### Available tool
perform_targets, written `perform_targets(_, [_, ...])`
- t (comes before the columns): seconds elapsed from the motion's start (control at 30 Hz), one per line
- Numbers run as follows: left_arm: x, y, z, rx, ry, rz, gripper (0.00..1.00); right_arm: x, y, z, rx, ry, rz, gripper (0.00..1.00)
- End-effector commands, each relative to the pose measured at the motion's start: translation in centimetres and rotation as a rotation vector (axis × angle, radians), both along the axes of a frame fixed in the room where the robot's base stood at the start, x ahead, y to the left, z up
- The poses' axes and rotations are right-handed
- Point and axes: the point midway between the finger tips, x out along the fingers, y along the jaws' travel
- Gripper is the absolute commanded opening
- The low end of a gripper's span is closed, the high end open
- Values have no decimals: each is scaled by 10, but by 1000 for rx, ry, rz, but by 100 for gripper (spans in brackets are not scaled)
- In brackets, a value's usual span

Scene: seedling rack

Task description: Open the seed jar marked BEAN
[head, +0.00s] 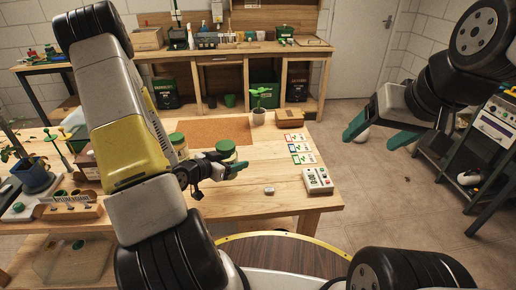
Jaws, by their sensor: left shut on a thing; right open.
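A small jar with a green lid (226,150) is upright between the fingers of my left gripper (228,168), over the front part of the wooden table. The gripper is shut on the jar; its lid is on and shows above the fingers. No label on it can be read. A second jar with a green lid (177,139) stands to its left, partly hidden by my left arm. Whether either is marked BEAN cannot be told. My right gripper (374,133) is open and empty, off the table's right side, over the floor.
The table (262,203) holds a brown mat (217,131), a potted seedling (258,115), seed cards (300,147), a device with buttons (317,180) and a small grey object (269,190). Potted plants and a rack are at left. A workbench is behind; a trolley (495,130) is at right.

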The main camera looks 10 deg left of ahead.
Motion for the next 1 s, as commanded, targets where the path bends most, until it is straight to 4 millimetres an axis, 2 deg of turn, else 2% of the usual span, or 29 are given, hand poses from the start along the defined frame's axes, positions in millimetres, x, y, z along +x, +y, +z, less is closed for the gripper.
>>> perform_targets(0.17, [37, -7, -2, 1, -6, -5, 0, -1, 0, 0, 0, -2, 1, 75])
perform_targets(0.4, [101, -16, -8, 0, -6, -3, 0, 0, 0, 0, 0, -2, 0, 75])
perform_targets(0.53, [128, -20, -11, 0, -5, -2, 0, 0, 0, 0, 0, -2, 0, 75])
perform_targets(0.87, [156, -24, -13, -1, -4, -1, 0, 0, 0, 0, 0, -2, 0, 75])
perform_targets(1.0, [154, -24, -38, -3, 2, -1, 0, 0, 0, 0, 0, -2, 0, 75])
